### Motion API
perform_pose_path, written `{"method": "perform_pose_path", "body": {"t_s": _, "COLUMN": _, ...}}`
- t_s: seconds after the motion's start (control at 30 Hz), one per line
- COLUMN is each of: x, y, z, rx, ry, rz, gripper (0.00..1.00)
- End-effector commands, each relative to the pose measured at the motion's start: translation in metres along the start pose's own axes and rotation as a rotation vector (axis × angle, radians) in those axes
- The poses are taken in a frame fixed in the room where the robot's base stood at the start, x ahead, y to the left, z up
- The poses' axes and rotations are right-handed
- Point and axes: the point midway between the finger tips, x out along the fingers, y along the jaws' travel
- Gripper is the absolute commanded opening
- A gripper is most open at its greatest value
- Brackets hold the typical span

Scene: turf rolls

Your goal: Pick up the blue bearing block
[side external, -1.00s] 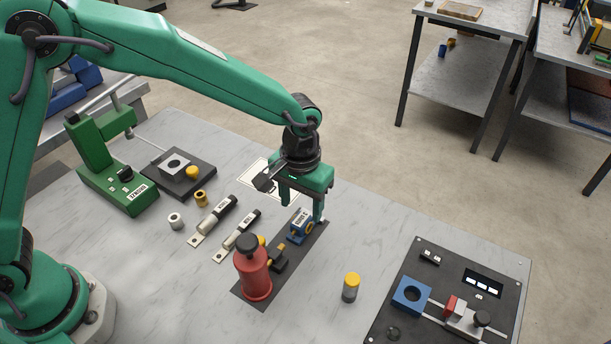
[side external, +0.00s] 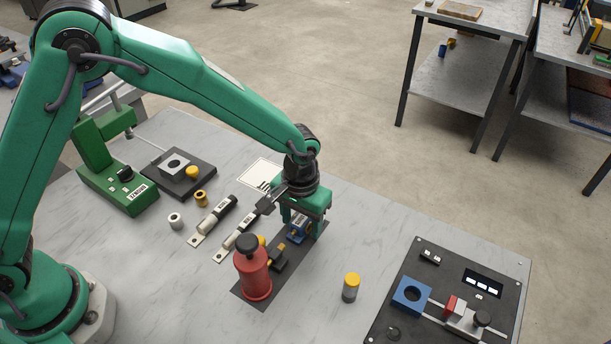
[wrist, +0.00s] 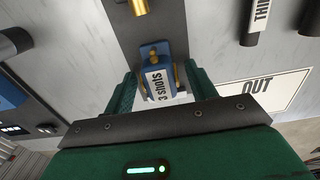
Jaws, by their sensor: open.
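A blue block (side external: 296,236) with a white label and brass-coloured parts sits on a dark strip on the table. In the wrist view this block (wrist: 154,52) stands between my two fingers, its label reading "shots". My gripper (side external: 304,225) is open, pointing down around the block; in the wrist view the gripper (wrist: 160,92) shows a gap on either side of it. The fingers partly hide the block in the side view. Another blue block (side external: 410,296), square with a round hole, lies on the dark panel at right; I cannot tell from looks alone which is the bearing block.
A red canister (side external: 253,272) with a black knob stands on the same dark strip (side external: 247,293), close in front. A yellow-capped cylinder (side external: 350,288) stands to the right. Two labelled tools (side external: 235,237) lie left. A white "OUT" card (side external: 260,174) lies behind.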

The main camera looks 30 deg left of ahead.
Motion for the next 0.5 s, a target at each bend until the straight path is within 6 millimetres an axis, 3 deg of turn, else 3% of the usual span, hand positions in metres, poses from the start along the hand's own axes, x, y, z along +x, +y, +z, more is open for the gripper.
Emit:
{"method": "perform_pose_path", "body": {"t_s": 0.37, "x": -0.0003, "y": 0.0001, "z": 0.0001, "rx": 0.0, "ry": 0.0, "rz": 0.0, "gripper": 0.56}}
{"method": "perform_pose_path", "body": {"t_s": 0.4, "x": -0.0003, "y": 0.0001, "z": 0.0001, "rx": 0.0, "ry": 0.0, "rz": 0.0, "gripper": 0.54}}
{"method": "perform_pose_path", "body": {"t_s": 0.5, "x": -0.0003, "y": 0.0001, "z": 0.0, "rx": 0.0, "ry": 0.0, "rz": 0.0, "gripper": 0.35}}
